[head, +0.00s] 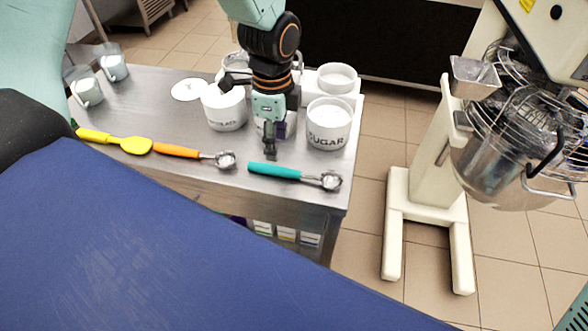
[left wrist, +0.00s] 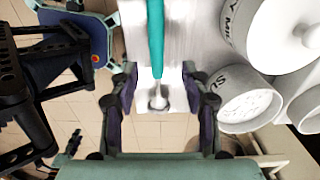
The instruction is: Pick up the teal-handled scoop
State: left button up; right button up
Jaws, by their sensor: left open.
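The teal-handled scoop (head: 275,171) lies near the front edge of the steel table, its metal bowl toward the right. My left gripper (head: 270,154) points down just above and behind the handle in the head view. In the left wrist view, the scoop (left wrist: 156,45) runs down from the top edge, and its metal end appears between the two spread fingers of my left gripper (left wrist: 164,95). The gripper is open and holds nothing; no contact with the scoop shows. My right gripper is in neither view.
An orange-handled scoop (head: 178,151) and a yellow spatula (head: 125,143) lie left of the teal one. The sugar canister (head: 328,135) and another white canister (head: 225,115) stand behind. A mixer (head: 430,170) stands right of the steel table (head: 150,90), across a floor gap.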

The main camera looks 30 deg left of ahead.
aim_at(279, 168)
pick_arm(q)
jog(key=f, duration=0.2)
jog(key=f+b, duration=0.1)
jog(key=f, duration=0.4)
jog(key=shift+s+d+f, duration=0.15)
jog(key=shift+s+d, duration=0.15)
jog(key=shift+w+d+f, duration=0.1)
jog(key=shift+w+f, duration=0.1)
jog(key=shift+s, duration=0.15)
jog(key=shift+c, duration=0.2)
jog(key=shift+s+a, duration=0.1)
jog(key=shift+a, duration=0.1)
jog(key=shift+c, duration=0.8)
jog(key=shift+w+d, duration=0.15)
jog(key=shift+w, duration=0.05)
jog(key=c, duration=0.4)
jog(key=shift+s, duration=0.15)
grip_shut()
